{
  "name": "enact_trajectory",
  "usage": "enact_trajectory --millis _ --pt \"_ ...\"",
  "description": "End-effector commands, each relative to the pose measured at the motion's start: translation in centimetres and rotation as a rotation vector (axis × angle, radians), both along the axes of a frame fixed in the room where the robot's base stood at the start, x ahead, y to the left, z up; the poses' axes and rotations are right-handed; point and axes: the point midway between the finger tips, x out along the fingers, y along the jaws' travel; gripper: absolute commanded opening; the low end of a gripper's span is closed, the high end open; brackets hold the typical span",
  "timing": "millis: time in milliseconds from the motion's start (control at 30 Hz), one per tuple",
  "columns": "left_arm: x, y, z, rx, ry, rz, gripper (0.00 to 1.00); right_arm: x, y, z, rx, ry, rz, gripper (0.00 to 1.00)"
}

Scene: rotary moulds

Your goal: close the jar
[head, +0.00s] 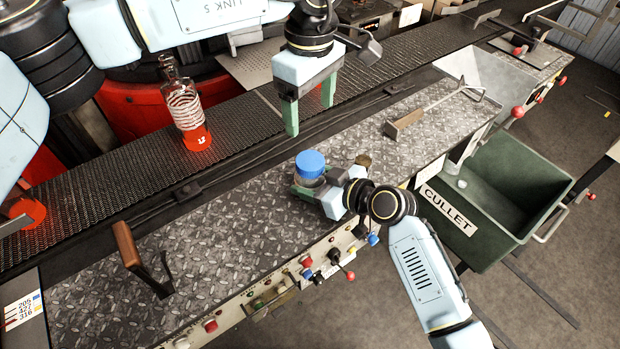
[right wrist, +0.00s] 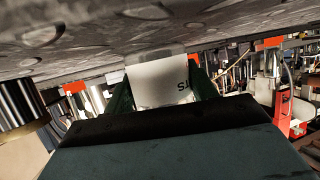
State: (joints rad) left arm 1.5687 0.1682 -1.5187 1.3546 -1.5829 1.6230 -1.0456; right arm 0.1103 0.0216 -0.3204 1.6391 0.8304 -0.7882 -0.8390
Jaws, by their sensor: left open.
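A small clear jar (head: 309,179) stands upright on the diamond-plate bench, with a blue lid (head: 310,163) on its top. I cannot tell whether the lid is screwed tight. My right gripper (head: 314,186) comes in low from the right with its green fingers around the jar body. In the right wrist view the jar's pale lettered side (right wrist: 160,83) sits between the two fingers. My left gripper (head: 309,118) points down with its fingers apart and empty, behind and above the lid, not touching it.
A tall bottle with a red base (head: 188,112) stands on the mesh conveyor (head: 240,125). A wooden-handled tool (head: 127,245) and a long-handled scraper (head: 405,124) lie on the bench (head: 220,240). A brush (head: 363,160) is near the jar. A green cullet bin (head: 500,180) stands right.

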Motion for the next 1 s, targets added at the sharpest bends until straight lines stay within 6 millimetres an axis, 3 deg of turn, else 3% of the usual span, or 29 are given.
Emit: enact_trajectory --millis 33,200,567,1000 --pt "0.0 0.0 0.0 0.000 0.000 0.000 0.76 0.0 0.0 0.0 0.001 0.001 0.001 0.62" --pt "0.0 0.0 0.0 0.000 0.000 0.000 0.76 0.0 0.0 0.0 0.000 0.000 0.001 0.83" --pt "0.0 0.0 0.0 0.000 0.000 0.000 0.76 -0.3 -0.5 0.2 -0.001 -0.002 0.000 0.83" --pt "0.0 0.0 0.3 0.000 0.000 0.000 0.76 -5.3 -6.5 3.4 -0.005 -0.001 0.002 0.83"
